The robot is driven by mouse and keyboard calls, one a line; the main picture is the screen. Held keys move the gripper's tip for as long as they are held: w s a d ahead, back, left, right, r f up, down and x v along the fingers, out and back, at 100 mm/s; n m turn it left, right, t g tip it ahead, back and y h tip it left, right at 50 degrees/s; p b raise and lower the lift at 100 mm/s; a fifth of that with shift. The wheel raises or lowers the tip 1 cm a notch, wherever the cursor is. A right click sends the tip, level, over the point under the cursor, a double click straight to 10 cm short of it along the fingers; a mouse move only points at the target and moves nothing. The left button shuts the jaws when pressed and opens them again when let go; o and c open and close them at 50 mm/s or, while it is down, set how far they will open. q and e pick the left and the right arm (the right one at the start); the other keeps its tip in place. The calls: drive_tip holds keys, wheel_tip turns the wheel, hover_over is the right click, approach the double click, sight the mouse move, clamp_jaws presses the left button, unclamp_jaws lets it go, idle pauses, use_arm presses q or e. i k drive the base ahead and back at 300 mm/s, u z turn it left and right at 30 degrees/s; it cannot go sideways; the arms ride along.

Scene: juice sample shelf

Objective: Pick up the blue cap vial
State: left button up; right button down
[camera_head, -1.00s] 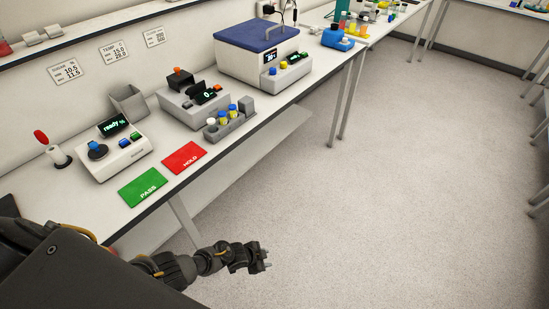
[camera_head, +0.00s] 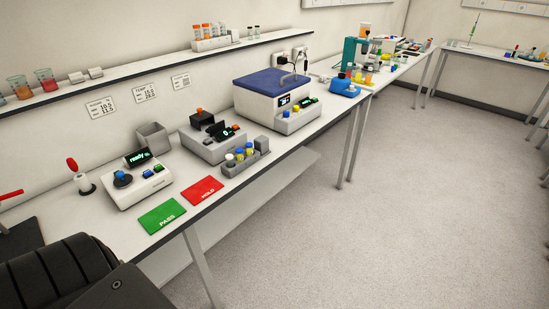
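A small grey rack (camera_head: 236,171) stands near the bench's front edge, behind and to the right of the red HOLD card, and holds a few small vials. A blue cap vial (camera_head: 240,152) appears to stand upright among them, with yellow showing on its neighbours. The vials are small here, so the exact cap colours are hard to tell apart. Neither of my grippers is in view. Only a dark part of my own arm or body shows at the lower left.
Green PASS card (camera_head: 162,216) and red HOLD card (camera_head: 201,190) lie on the bench. A "ready" device (camera_head: 139,183), a grey instrument (camera_head: 212,147) and a blue-lidded box (camera_head: 276,93) stand behind and beside the rack. The floor in front of the bench is clear.

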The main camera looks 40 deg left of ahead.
sight(249, 149)
drive_tip(key=z, duration=0.25)
drive_tip(key=k, duration=0.35)
drive_tip(key=z, duration=0.6)
drive_tip(key=i, duration=0.95)
drive_tip(key=u, duration=0.95)
drive_tip(key=i, duration=0.85)
drive_tip(key=u, duration=0.85)
